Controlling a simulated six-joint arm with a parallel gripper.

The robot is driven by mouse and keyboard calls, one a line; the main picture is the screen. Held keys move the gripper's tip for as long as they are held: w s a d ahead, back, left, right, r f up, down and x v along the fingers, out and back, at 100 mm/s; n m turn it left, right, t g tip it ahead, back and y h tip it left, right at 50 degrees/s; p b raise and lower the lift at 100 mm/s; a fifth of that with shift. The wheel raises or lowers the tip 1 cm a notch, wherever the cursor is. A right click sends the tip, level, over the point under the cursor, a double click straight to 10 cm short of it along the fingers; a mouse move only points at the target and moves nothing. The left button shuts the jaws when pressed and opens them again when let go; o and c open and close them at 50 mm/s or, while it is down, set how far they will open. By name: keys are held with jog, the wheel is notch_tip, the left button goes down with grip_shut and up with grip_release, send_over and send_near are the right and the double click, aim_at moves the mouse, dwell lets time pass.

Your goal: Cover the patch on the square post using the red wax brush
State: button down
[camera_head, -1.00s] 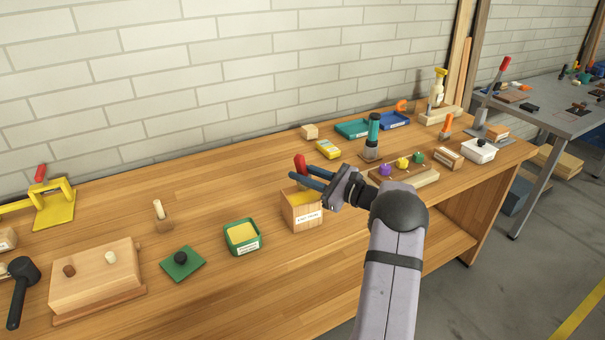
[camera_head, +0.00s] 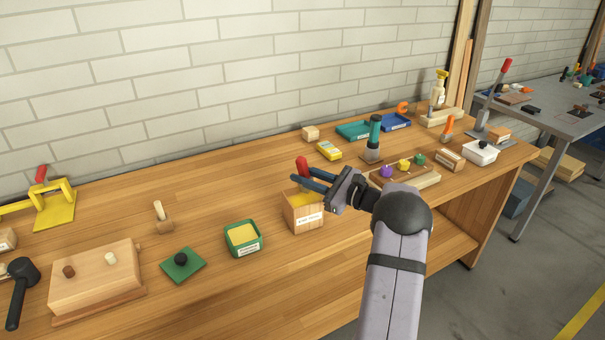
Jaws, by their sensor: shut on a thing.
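My gripper (camera_head: 308,180) has its dark blue fingers shut on the red wax brush (camera_head: 302,166). The brush's red handle stands up between the fingers. Its lower end is hidden by the fingers and is too small to make out. Directly below is the square post (camera_head: 297,217), a light wooden block with a white label on its front. A yellowish patch (camera_head: 299,197) shows on its top, partly hidden by the gripper. I cannot tell whether the brush touches the patch.
A green tray (camera_head: 259,247) with yellow filling, a green plate with a black knob (camera_head: 180,259) and a small wooden piece with a peg (camera_head: 161,219) stand to the left. A teal-topped tool (camera_head: 374,138) and a rack with coloured knobs (camera_head: 416,181) stand to the right.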

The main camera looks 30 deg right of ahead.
jog(key=shift+s+r, duration=0.1)
jog(key=shift+s, duration=0.2)
jog(key=shift+w, duration=0.1)
jog(key=shift+w+d+b, duration=0.1)
jog(key=shift+w+b, duration=0.25)
jog(key=shift+w, duration=0.75)
jog(key=shift+s, duration=0.1)
jog(key=shift+s, duration=1.15)
jog(key=shift+w, duration=0.1)
jog(key=shift+w+b, duration=0.35)
jog(key=shift+w, duration=0.8)
